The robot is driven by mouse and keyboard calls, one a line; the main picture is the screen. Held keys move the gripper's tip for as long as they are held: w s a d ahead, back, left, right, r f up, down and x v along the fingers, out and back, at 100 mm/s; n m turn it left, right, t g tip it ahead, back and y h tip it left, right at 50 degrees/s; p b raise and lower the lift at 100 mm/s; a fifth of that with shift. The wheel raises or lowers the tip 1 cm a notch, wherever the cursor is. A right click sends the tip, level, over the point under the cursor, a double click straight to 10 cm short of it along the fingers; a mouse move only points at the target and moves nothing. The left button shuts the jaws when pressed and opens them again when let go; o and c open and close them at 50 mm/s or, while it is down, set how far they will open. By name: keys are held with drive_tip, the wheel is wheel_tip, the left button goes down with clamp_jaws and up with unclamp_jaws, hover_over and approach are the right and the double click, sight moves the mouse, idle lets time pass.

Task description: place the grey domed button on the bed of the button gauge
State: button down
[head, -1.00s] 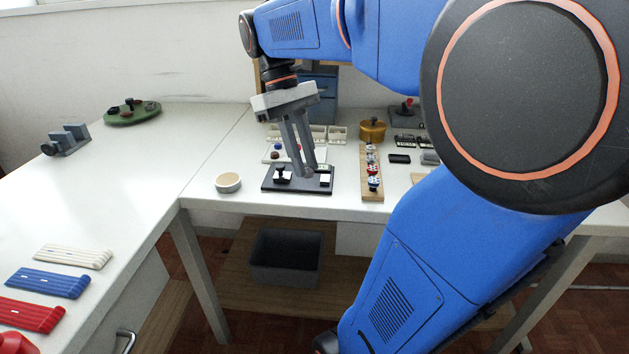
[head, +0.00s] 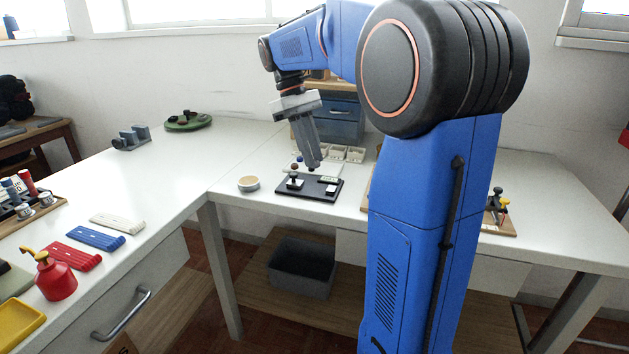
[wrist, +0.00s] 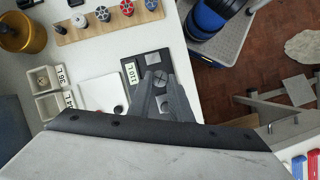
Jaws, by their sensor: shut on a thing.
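My gripper (head: 314,165) points down above the back part of the button gauge, shut on a small grey round button. The button (wrist: 161,77) shows between the fingertips in the wrist view; its domed side is hard to make out. The button gauge (head: 311,186) is a flat black plate near the table's front edge, with a dark knobbed post on its left and a white square pad on its right. In the wrist view the gauge (wrist: 142,63) lies under the fingers, which hide part of it. The button appears apart from the plate.
A round pale-topped tin (head: 249,184) stands left of the gauge. Small white trays (head: 354,154) and a blue drawer cabinet (head: 340,118) are behind it. Table left of the tin is clear.

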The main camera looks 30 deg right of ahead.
drive_tip(key=shift+f, duration=3.2)
drive_tip(key=shift+f, duration=0.15)
drive_tip(key=c, duration=1.9)
unclamp_jaws()
drive_tip(key=v, duration=1.2)
drive_tip(key=t, duration=0.2)
approach(316, 189)
drive_tip(key=s+a+r, duration=0.3)
drive_tip(key=a, duration=0.1)
drive_tip(key=s+a+f+m+t, duration=0.1)
drive_tip(key=s+a+f+t, duration=0.1)
drive_tip(key=s+f, duration=0.4)
drive_tip(key=s+a+f+m+t, duration=0.1)
drive_tip(key=s+a+f+t, duration=0.1)
drive_tip(key=s+f, duration=0.3)
drive_tip(key=s+a+f+m+t+y, duration=0.1)
drive_tip(key=s+a+f+t, duration=0.2)
drive_tip(key=s+f, duration=0.3)
drive_tip(key=shift+s+a+f, duration=0.35)
drive_tip(key=shift+s+a, duration=0.25)
drive_tip(key=shift+s, duration=0.55)
